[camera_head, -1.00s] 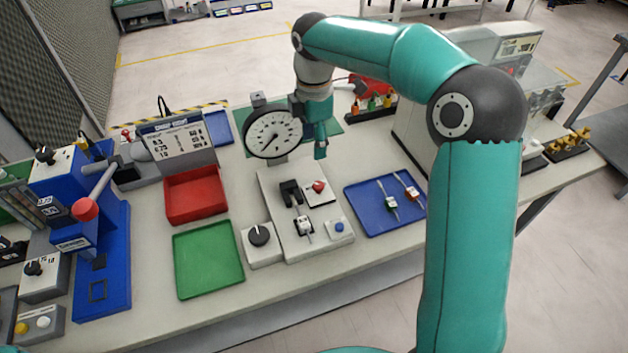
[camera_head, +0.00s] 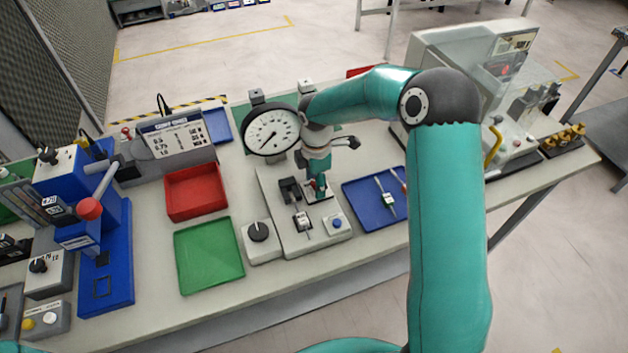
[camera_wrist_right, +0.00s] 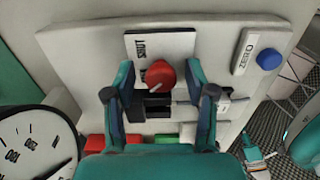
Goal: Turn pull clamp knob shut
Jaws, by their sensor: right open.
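The red clamp knob (camera_wrist_right: 162,74) sits on a small plate (camera_wrist_right: 172,44) marked "SHUT"; a second marking is partly covered by the knob. My right gripper (camera_head: 317,190) points down over this plate in the head view and largely hides the knob there. In the right wrist view my right gripper (camera_wrist_right: 160,92) is open, one finger on each side of the knob, with visible gaps between. Contact cannot be told. The dark clamp block (camera_head: 289,189) stands just left of the gripper. My left gripper is not in view.
A dial gauge (camera_head: 271,130) stands behind the fixture, close to my right wrist. A blue button (camera_head: 337,222) and a black-knob box (camera_head: 259,240) flank the clamp. A blue tray (camera_head: 365,206) lies right, a green tray (camera_head: 208,257) and a red bin (camera_head: 195,193) left.

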